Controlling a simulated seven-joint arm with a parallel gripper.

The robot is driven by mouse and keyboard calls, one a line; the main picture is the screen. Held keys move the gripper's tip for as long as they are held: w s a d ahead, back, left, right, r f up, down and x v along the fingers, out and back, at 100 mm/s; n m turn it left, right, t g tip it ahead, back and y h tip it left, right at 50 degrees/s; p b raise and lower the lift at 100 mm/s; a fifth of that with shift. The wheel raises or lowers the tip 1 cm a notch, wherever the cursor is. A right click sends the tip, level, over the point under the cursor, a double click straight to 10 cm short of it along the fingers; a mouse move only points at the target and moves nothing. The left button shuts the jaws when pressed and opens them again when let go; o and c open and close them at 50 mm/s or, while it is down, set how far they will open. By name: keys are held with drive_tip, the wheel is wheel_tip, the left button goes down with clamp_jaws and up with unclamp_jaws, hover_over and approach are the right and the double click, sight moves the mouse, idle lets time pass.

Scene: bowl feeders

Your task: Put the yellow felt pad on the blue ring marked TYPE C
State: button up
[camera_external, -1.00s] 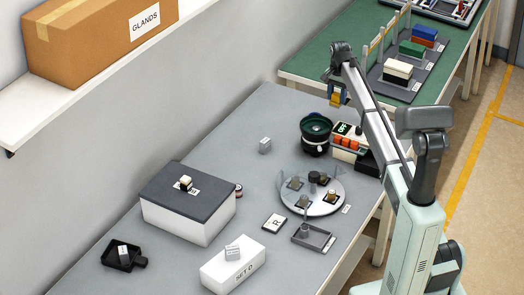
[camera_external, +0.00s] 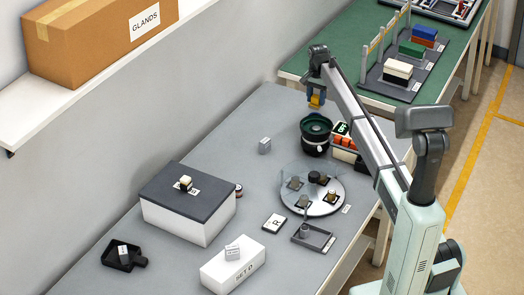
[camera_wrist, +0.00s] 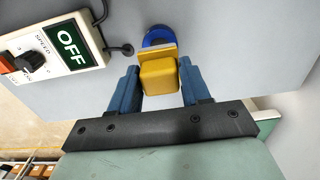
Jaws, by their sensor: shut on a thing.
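The yellow felt pad (camera_wrist: 160,76) is a yellow block with a thin paler layer along its far side in the wrist view. My gripper (camera_wrist: 160,84) is shut on it, with a blue finger on each side. In the external view my gripper (camera_external: 316,99) holds it in the air above the far end of the grey table, behind the black bowl feeder. A round blue thing (camera_wrist: 157,36), perhaps the blue ring, shows just beyond the pad in the wrist view. The pad hides part of it, and no TYPE C mark can be read.
A control box marked OFF (camera_wrist: 70,45) with a dark knob is at the left in the wrist view. The black bowl feeder (camera_external: 316,145) stands nearby. A round turntable (camera_external: 325,209) and white box (camera_external: 180,222) are nearer. A green bench (camera_external: 310,65) lies beyond.

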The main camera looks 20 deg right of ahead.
sight(316, 106)
drive_tip(key=shift+f, duration=2.15)
drive_tip(key=shift+f, duration=0.15)
drive_tip(key=o, duration=1)
drive_tip(key=shift+o, duration=0.2)
wheel_tip(316, 106, up, 12)
drive_tip(key=shift+r, duration=0.2)
